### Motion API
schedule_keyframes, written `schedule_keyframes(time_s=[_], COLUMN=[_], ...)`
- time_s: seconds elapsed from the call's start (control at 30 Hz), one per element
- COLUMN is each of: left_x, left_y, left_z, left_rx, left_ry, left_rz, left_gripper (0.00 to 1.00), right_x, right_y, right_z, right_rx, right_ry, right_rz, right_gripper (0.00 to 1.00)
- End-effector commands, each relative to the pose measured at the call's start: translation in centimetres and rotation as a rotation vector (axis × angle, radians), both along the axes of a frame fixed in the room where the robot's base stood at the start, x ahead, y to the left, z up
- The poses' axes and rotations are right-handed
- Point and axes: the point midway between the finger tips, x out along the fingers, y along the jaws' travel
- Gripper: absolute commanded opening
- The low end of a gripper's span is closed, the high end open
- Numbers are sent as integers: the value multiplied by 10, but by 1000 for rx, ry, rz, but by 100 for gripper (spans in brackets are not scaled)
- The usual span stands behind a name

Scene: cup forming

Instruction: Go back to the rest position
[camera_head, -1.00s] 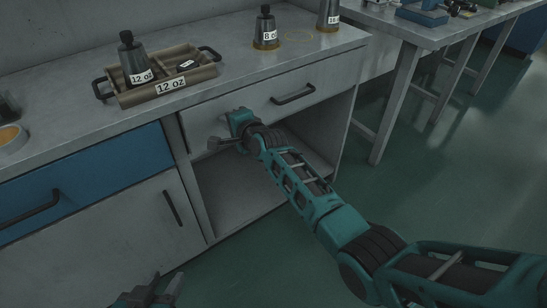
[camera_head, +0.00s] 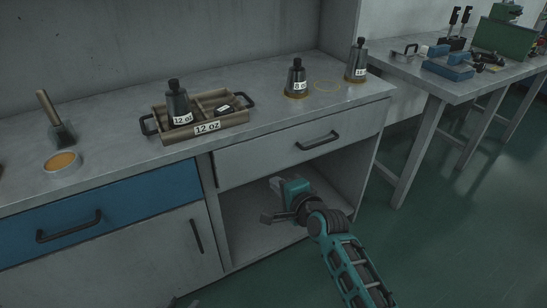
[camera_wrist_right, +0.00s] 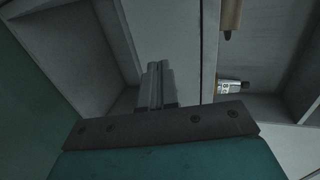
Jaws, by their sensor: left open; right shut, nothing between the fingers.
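My right gripper (camera_head: 268,217) is in front of the open compartment under the grey drawer, with its arm coming up from the bottom right. In the right wrist view its two fingers (camera_wrist_right: 158,85) are together with nothing between them. A tip of my left gripper (camera_head: 182,302) barely shows at the bottom edge of the head view, and the rest of it is out of frame. The grey drawer (camera_head: 300,147) above my right gripper is shut. Neither gripper holds anything.
On the counter (camera_head: 110,165) stand a wooden tray (camera_head: 225,133) with a 12 oz former, an 8 oz former (camera_head: 296,80), another former (camera_head: 358,62), a brush (camera_head: 58,122) and a round dish (camera_head: 62,164). A workbench (camera_head: 440,85) stands at right. Green floor is clear between.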

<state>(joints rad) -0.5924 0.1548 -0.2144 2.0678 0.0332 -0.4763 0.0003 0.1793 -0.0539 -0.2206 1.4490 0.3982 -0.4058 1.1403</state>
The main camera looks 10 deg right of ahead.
Motion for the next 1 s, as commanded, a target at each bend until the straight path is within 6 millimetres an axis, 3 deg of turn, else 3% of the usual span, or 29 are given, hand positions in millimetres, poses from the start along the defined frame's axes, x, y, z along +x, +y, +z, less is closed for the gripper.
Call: schedule_keyframes(time_s=[0.13,0.23,0.37,0.47,0.6,0.7,0.83,1.0], left_x=[3,3,4,1,-8,-12,-14,-14], left_y=[0,-1,2,7,18,22,26,30], left_z=[5,15,35,46,54,58,60,60], left_rx=[-2,-3,0,9,29,39,47,51], left_ry=[-7,-9,-18,-16,-2,4,4,-1], left_rz=[2,3,11,21,37,41,47,52], left_gripper=[43,43,43,43,43,43,43,43], right_x=[-5,-22,-72,-121,-186,-222,-252,-263], right_y=[-3,-13,-37,-60,-84,-96,-105,-108], right_z=[-1,-7,-19,-24,-21,-14,-8,-6], right_rx=[-20,-119,-389,-656,-1005,-1199,-1360,-1432], right_ry=[-2,-12,-42,-73,-118,-148,-179,-197], right_rz=[3,16,76,158,305,407,504,549], right_gripper=[0,0,0,0,0,0,0,0])
